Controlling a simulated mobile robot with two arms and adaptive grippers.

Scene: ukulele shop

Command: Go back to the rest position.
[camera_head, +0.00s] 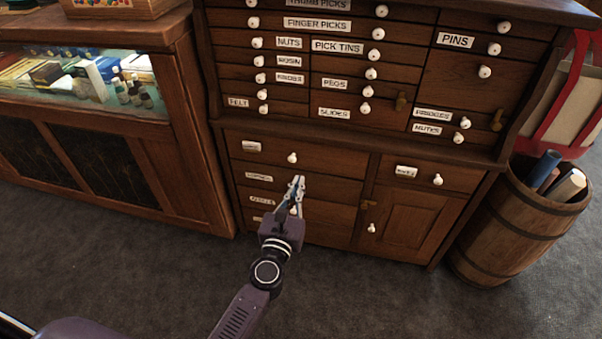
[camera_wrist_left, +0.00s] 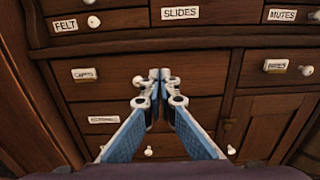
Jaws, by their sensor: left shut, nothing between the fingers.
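My left gripper (camera_head: 297,186) is in front of the lower drawers of a dark wooden cabinet (camera_head: 345,135). It is shut and empty, and its fingertips meet in the left wrist view (camera_wrist_left: 158,78). In the head view the gripper covers part of the drawers below the top lower drawer (camera_head: 265,158). In the left wrist view a white knob shows right beside the fingertips; I cannot tell whether they touch it. My right gripper is not in view.
A glass-topped display counter (camera_head: 180,120) stands to the left of the cabinet. A wooden barrel (camera_head: 510,225) with rolled tubes stands to the right. Grey carpet (camera_head: 370,295) in front of the cabinet is clear apart from my arm. The drawers in view look closed.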

